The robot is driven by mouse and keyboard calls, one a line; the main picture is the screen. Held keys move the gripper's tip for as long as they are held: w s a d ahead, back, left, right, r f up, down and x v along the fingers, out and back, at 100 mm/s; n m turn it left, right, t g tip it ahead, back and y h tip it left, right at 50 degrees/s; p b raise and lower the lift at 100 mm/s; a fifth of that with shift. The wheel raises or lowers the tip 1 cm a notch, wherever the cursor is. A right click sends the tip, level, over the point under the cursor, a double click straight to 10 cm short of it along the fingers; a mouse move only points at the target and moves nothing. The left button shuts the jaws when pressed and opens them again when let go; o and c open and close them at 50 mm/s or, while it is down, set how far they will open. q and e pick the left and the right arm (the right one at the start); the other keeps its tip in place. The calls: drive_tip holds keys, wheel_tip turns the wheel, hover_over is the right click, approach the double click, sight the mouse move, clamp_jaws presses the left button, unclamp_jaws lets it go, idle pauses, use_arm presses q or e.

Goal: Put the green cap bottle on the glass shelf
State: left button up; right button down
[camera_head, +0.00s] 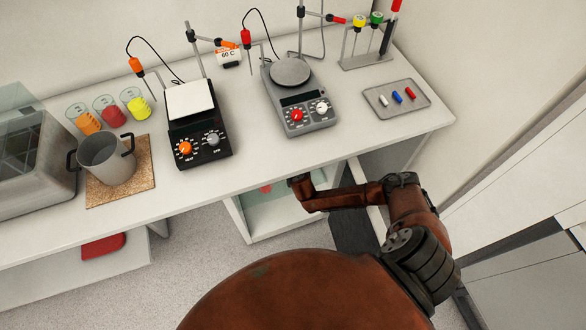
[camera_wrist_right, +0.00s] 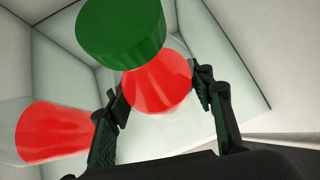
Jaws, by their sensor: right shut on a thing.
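The green cap bottle shows in the right wrist view as a large green cap (camera_wrist_right: 120,30) over red contents (camera_wrist_right: 158,82), tilted in the picture. My right gripper (camera_wrist_right: 160,88) is shut on it, one dark finger on each side. In the head view my right arm reaches below the counter to the open cabinet; its fingers and the held bottle cannot be made out there. A greenish glass shelf (camera_head: 283,203) shows inside that cabinet. Whether the bottle touches the glass cannot be told. My left gripper is out of view.
Another red item (camera_wrist_right: 52,132) stands left of the gripper, partly cut off. Pale cabinet walls (camera_wrist_right: 225,60) close in around the hand. Above, the counter (camera_head: 330,140) holds a black hotplate (camera_head: 200,135), a grey stirrer (camera_head: 308,115) and a metal tray (camera_head: 397,98).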

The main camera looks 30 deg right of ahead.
drive_tip(key=c, duration=0.9)
unclamp_jaws()
drive_tip(key=shift+s, duration=0.1)
drive_tip(key=shift+c, duration=0.2)
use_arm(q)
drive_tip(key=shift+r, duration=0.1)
use_arm(e)
drive_tip(key=shift+s+a+r, duration=0.1)
drive_tip(key=shift+s+r, duration=0.05)
drive_tip(key=shift+r, duration=0.05)
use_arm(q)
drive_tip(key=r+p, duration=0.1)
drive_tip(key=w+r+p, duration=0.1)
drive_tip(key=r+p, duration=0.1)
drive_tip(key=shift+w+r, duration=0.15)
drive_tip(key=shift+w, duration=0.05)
use_arm(e)
drive_tip(key=s+a, duration=0.5)
drive_tip(key=s, duration=0.6)
drive_tip(key=shift+s+r, duration=0.2)
drive_tip(key=shift+s, duration=0.05)
